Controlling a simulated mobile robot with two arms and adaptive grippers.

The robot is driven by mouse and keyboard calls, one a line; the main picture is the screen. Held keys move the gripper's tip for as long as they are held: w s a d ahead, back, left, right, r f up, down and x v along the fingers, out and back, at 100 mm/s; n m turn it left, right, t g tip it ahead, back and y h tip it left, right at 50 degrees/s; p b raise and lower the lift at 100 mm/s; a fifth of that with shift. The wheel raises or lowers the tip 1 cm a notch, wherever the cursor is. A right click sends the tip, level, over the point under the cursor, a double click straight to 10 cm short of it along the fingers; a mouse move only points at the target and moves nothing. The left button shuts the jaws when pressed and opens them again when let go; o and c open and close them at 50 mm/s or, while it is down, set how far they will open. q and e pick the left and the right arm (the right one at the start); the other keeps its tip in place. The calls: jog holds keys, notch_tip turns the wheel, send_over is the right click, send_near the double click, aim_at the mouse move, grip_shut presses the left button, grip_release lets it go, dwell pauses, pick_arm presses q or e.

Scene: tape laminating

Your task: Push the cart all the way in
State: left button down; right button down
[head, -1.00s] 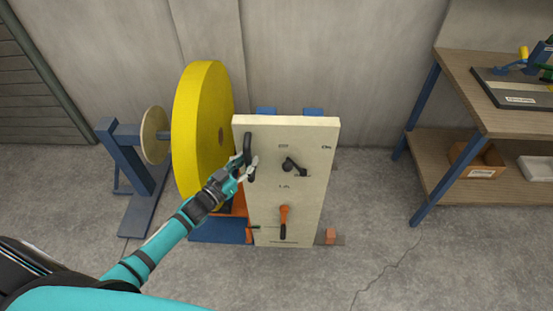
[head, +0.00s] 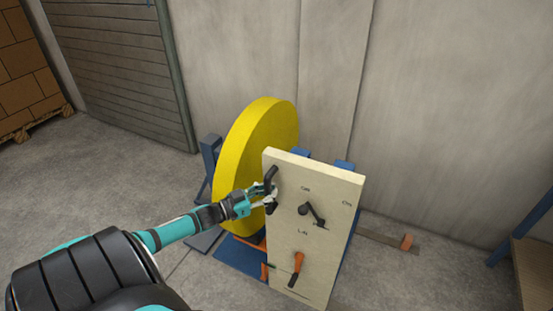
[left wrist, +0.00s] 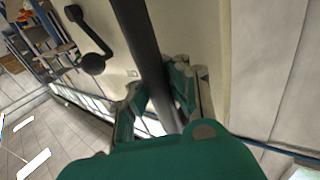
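The cart shows a cream front panel (head: 285,230) with a large yellow roll (head: 245,150) behind its left side. A black upright handle (head: 271,181) sits near the panel's upper left edge; it crosses the left wrist view as a dark bar (left wrist: 140,40). My left gripper (head: 270,200) is at this handle, and in the left wrist view its fingers (left wrist: 160,95) lie on both sides of the bar, closed around it. A black crank (head: 312,213) and an orange-and-black lever (head: 297,268) are on the panel, apart from the gripper. My right gripper is not in view.
A floor rail (head: 385,237) with an orange block (head: 406,242) lies right of the cart. Blue framing (head: 240,257) is low beside the roll. A wooden workbench (head: 538,260) stands at the right edge. A concrete wall (head: 420,100) is behind.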

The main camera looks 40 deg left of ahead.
pick_arm(q)
jog(key=shift+s+a+f, duration=0.25)
jog(key=shift+s+f, duration=0.05)
jog(key=shift+f, duration=0.1)
jog(key=c, duration=1.7)
grip_release()
jog(key=shift+s+a+r, duration=0.1)
jog(key=shift+s+a, duration=0.05)
jog(key=o, duration=0.4)
jog(key=shift+s+a+r, duration=0.25)
jog(key=shift+s, duration=0.2)
jog(key=shift+o, duration=0.7)
jog(key=shift+w+d, duration=0.15)
jog(key=shift+w, duration=0.2)
jog(key=v, duration=1.2)
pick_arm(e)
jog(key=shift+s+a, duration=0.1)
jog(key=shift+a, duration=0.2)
